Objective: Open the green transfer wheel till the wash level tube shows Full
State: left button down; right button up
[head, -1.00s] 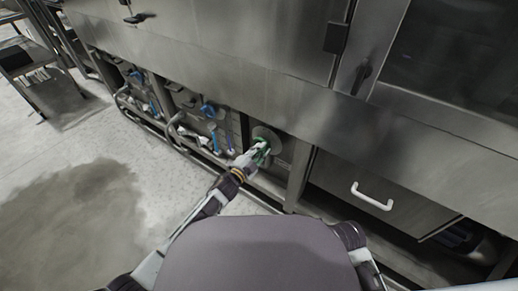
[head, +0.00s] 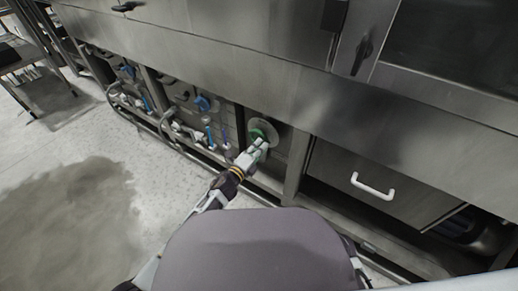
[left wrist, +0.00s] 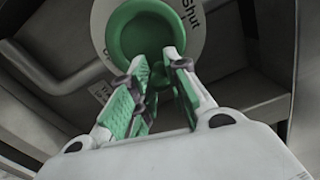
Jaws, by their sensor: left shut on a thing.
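The green transfer wheel (head: 262,131) sits on a round pale plate under the machine's front, right of the blue-handled valves. In the left wrist view the green wheel (left wrist: 140,38) is a round dished knob, and the word "Shut" shows on the plate (left wrist: 190,22) at its right. My left gripper (head: 260,148) reaches the wheel from below. In the left wrist view its green-padded fingers (left wrist: 160,85) are shut on the wheel's lower part. My right gripper is out of view. I cannot make out the wash level tube.
Blue-handled valves (head: 203,103) and pipes line the machine's underside to the left. A drawer front with a white handle (head: 372,187) is to the right. A steel ledge (head: 250,75) overhangs the wheel. A wet patch (head: 70,215) darkens the open floor at left.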

pick_arm(q)
jog(key=shift+s+d+f+m, duration=0.25)
jog(key=shift+f+m, duration=0.1)
jog(key=shift+m, duration=0.05)
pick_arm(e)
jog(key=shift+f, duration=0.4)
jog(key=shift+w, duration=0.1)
pick_arm(q)
jog(key=c, duration=1.3)
grip_release()
jog(key=shift+f, duration=0.1)
jog(key=shift+w+a+r, duration=0.1)
jog(key=shift+r, duration=0.1)
jog(key=shift+v, duration=6)
